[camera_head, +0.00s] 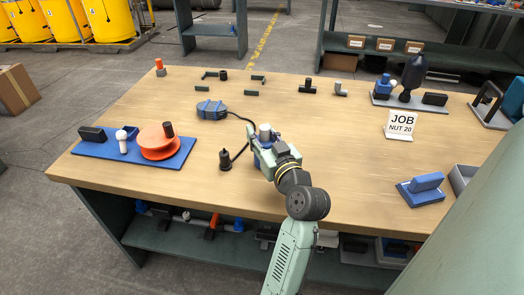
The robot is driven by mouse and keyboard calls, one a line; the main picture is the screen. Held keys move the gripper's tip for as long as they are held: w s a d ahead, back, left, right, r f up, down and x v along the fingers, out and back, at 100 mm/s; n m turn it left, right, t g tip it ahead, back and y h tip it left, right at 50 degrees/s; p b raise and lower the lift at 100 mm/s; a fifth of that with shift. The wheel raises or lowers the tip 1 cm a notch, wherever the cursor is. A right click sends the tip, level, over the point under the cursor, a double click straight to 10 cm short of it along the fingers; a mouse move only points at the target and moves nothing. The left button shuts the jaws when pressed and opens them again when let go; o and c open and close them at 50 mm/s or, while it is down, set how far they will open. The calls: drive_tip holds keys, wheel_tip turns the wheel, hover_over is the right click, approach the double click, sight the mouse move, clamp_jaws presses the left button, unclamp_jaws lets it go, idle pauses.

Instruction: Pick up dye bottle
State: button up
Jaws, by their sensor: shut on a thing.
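My gripper (262,144) is over the middle of the wooden workbench, reaching in from the front. It is shut on a small bottle with a pale grey-white top (265,129), which I take to be the dye bottle. Only the upper part of the bottle shows above the fingers. Its lower part is hidden by the gripper, so I cannot tell whether it touches the bench.
A black fitting (225,160) with a cable to a blue-grey device (212,109) lies just left of my gripper. A blue tray (91,149) with an orange reel (157,143) is at left. A small orange-topped item (160,67) stands at back left.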

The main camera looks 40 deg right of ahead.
clamp_jaws()
drive_tip(key=shift+r, duration=0.1)
idle(0.4)
